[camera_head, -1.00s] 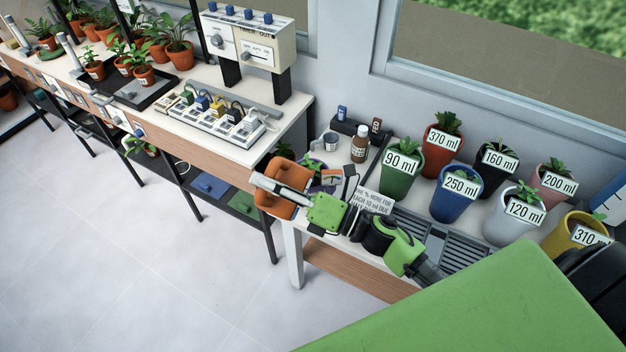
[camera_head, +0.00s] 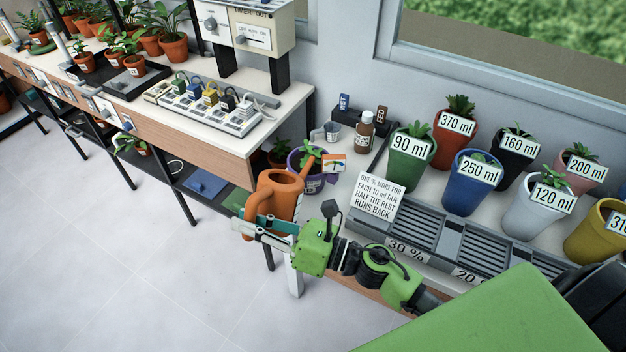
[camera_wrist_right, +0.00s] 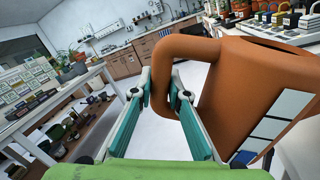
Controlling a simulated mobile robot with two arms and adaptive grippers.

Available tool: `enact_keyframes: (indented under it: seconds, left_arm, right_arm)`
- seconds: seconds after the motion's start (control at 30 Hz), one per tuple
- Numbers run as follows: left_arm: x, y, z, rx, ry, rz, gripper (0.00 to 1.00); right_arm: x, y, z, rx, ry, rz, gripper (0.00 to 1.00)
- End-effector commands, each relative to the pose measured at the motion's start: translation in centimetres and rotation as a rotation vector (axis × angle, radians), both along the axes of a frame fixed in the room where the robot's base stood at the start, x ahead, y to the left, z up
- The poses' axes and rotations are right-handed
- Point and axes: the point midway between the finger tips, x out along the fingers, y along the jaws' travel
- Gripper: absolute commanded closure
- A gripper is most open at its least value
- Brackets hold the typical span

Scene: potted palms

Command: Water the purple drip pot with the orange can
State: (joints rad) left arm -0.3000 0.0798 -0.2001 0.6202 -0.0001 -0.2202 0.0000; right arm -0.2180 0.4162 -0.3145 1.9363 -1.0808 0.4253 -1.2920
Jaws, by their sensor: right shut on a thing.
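The orange can (camera_head: 277,196) hangs in the air at the bench's left front corner, roughly upright. My right gripper (camera_head: 262,231) is shut on its handle; in the right wrist view the teal fingers (camera_wrist_right: 162,95) pinch the orange handle (camera_wrist_right: 163,62). The purple drip pot (camera_head: 315,183) stands on the bench just behind the can, with a small plant. The can's spout (camera_head: 309,158) reaches up and right over the pot's rim area; whether they touch I cannot tell. No water shows. The can hides part of the pot. My left gripper is out of view.
A gauge card (camera_head: 333,163) is beside the purple pot. A lettered sign (camera_head: 376,195) and grey slatted trays (camera_head: 463,241) lie to the right. Labelled pots, such as the green one (camera_head: 410,165), stand behind. A brown bottle (camera_head: 365,131) stands at the back. Floor at left is clear.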

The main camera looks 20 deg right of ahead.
Motion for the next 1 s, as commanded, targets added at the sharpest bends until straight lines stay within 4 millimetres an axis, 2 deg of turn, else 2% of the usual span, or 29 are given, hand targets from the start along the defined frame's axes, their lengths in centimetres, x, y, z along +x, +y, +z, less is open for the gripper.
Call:
enact_keyframes:
  seconds: [0.03,0.2,0.27,0.63,1.0]
  left_arm:
    - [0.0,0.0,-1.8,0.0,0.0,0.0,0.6]
    - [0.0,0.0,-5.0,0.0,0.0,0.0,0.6]
    - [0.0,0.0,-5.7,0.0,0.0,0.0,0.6]
    - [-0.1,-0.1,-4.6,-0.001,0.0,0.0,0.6]
    - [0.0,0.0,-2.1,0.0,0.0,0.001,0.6]
  right_arm:
    - [-0.1,0.2,-1.7,-0.027,-0.027,0.001,1.0]
    - [-0.2,0.2,-5.0,-0.129,-0.104,0.0,1.0]
    - [-0.2,0.3,-5.8,-0.16,-0.128,0.0,1.0]
    - [-0.2,0.3,-4.8,-0.167,-0.134,0.0,1.0]
    - [-0.2,0.3,-1.9,-0.166,-0.134,0.001,1.0]
